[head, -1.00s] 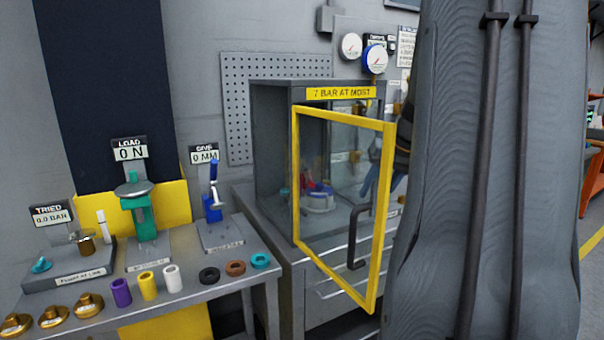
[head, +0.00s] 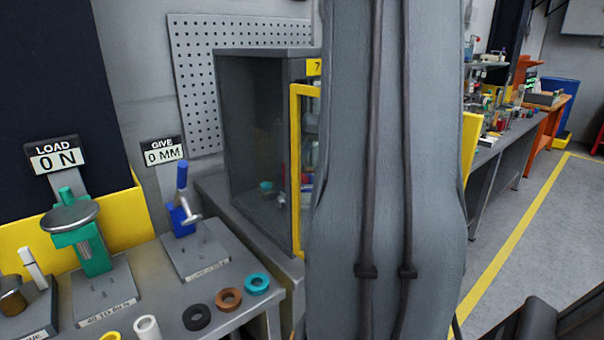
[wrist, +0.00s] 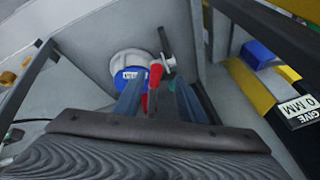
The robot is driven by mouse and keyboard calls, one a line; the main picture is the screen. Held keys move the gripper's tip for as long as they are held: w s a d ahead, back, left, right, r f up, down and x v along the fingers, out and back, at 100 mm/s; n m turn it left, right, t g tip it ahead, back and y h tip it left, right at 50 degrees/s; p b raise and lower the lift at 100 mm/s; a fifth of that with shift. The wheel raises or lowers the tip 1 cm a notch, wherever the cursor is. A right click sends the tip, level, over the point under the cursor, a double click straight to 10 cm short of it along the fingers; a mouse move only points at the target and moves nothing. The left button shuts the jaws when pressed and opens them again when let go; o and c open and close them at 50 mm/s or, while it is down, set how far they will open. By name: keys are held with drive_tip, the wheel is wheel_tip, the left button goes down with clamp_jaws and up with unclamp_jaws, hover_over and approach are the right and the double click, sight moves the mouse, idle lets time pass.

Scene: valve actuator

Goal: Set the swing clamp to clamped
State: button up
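What looks like the swing clamp is a red-handled part (wrist: 155,76) beside a round blue-and-white body (wrist: 130,73) on a grey floor in the wrist view. My gripper (wrist: 158,98) is open, its two blue-grey fingers apart. The red handle shows between the fingers, nearer the left one; I cannot tell whether they touch it. A short dark bar and a pale metal piece (wrist: 168,62) stand just right of the handle.
The cabinet's yellow-framed door (head: 296,170) stands at its front, partly hidden by my arm. The bench at left holds a green load stand (head: 90,245), a blue-handled give stand (head: 182,200) and several rings. Open floor (head: 530,235) lies at right.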

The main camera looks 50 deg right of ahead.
drive_tip(key=shift+s+d+p+x, duration=0.15)
drive_tip(key=shift+p+x, duration=0.15)
drive_tip(key=shift+x, duration=1)
drive_tip(key=shift+s+d+p+x, duration=0.15)
drive_tip(key=shift+p+x, duration=0.15)
drive_tip(key=shift+x, duration=0.95)
drive_tip(key=shift+w+f, duration=0.1)
drive_tip(key=shift+f, duration=0.05)
clamp_jaws()
